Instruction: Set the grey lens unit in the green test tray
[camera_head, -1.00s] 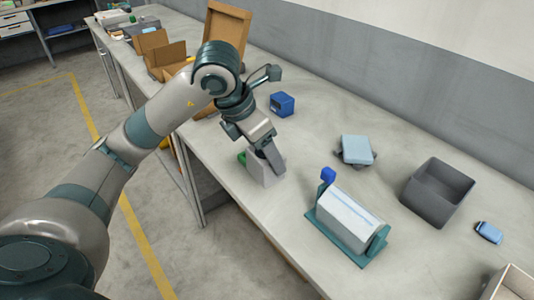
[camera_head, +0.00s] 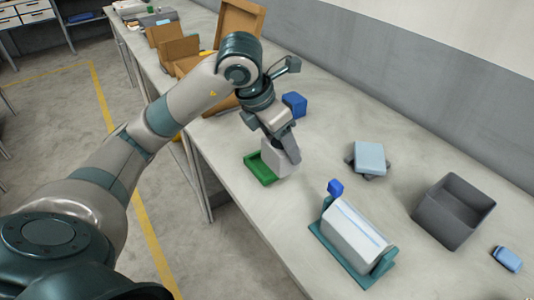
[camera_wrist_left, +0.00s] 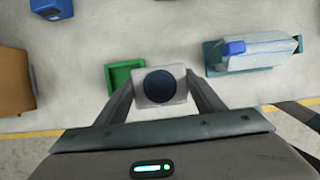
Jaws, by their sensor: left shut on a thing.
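The grey lens unit, a pale box with a dark round lens, is between the fingers of my left gripper (camera_head: 282,148). It shows in the head view (camera_head: 274,160) and in the left wrist view (camera_wrist_left: 178,98), lens facing the wrist camera. My left gripper is shut on it, a finger on each side. The green test tray (camera_head: 260,172) lies on the table beside and partly behind the unit. In the left wrist view the tray (camera_wrist_left: 112,78) is just left of the unit. The gap under the unit is hard to judge. My right gripper is not in view.
A blue block (camera_head: 295,104) stands behind the gripper. A white device on a teal stand (camera_head: 350,235) stands to the right. Beyond are a light blue box (camera_head: 369,157), a grey bin (camera_head: 452,212) and a small blue item (camera_head: 507,259). Cardboard boxes (camera_head: 240,25) are at the back.

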